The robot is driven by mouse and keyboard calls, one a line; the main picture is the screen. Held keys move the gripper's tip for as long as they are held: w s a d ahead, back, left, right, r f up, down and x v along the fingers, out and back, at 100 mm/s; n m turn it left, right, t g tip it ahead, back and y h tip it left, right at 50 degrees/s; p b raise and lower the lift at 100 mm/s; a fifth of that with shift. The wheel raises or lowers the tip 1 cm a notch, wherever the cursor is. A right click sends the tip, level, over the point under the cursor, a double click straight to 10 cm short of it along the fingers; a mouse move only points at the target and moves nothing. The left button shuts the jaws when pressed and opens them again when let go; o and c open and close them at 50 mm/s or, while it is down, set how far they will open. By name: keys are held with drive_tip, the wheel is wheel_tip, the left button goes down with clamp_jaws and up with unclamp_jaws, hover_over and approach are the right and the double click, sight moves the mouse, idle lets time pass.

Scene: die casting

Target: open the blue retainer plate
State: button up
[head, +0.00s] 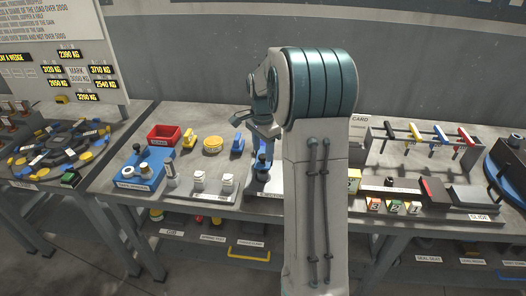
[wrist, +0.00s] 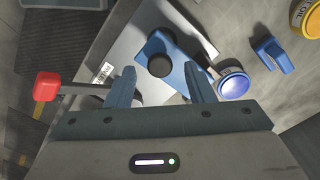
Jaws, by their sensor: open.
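The blue plate (wrist: 153,46), which I take to be the retainer plate, lies on a pale base in the wrist view. It has a dark round spot near its middle, and a blue round knob (wrist: 233,83) is at its right. My gripper (wrist: 164,80) is open, with its blue-grey fingers apart and nothing visible held between them. The plate shows just beyond the fingertips; I cannot tell whether they touch it. In the head view my gripper (head: 265,147) is over the middle of the bench, and my arm hides part of that spot.
A red knob (wrist: 47,85) on a rod is left of my fingers. A blue clip (wrist: 270,55) and a yellow disc (wrist: 308,18) lie to the right.

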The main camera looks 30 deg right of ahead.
drive_tip(key=shift+f, duration=0.75)
clamp_jaws()
drive_tip(key=shift+r+p, duration=0.15)
drive_tip(key=shift+p, duration=0.15)
